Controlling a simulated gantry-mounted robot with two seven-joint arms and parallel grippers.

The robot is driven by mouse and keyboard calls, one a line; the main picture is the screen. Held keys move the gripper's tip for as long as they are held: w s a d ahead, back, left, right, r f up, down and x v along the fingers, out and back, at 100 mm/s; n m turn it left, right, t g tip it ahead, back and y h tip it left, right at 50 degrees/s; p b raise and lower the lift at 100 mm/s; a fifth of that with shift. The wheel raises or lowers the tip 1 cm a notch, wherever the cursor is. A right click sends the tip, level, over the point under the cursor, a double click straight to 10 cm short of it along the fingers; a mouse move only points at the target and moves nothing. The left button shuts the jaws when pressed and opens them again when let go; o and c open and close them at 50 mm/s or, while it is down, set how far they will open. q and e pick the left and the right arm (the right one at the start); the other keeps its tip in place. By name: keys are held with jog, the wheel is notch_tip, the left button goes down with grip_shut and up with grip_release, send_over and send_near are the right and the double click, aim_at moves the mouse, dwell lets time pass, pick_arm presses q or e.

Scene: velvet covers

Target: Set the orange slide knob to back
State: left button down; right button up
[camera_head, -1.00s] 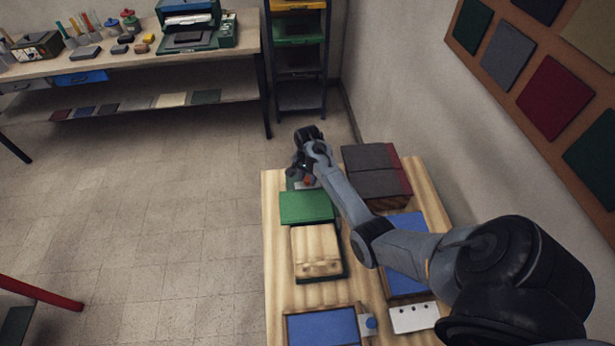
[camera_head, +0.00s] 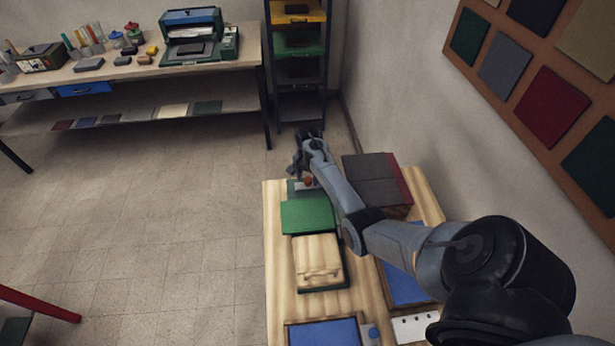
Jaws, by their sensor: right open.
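The orange slide knob (camera_head: 308,181) is a small orange spot on a grey plate at the far end of the wooden table, just behind the green panel (camera_head: 307,216). My right gripper (camera_head: 296,168) is above and slightly left of the knob, close to it. Its jaws are open and look empty; whether a finger touches the knob cannot be told at this size. My right arm reaches over the table from the lower right. My left gripper is not in view.
A light wooden box (camera_head: 317,258) sits in front of the green panel. Dark covers with a red edge (camera_head: 377,180) are stacked to the right, near the wall. Blue panels (camera_head: 325,333) lie nearer. A shelf rack (camera_head: 299,75) stands behind the table.

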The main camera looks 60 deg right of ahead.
aim_at(308, 179)
jog(key=shift+r, duration=0.1)
notch_tip(308, 179, up, 11)
jog(key=shift+f+p, duration=0.2)
jog(key=shift+p, duration=0.1)
dwell(0.6)
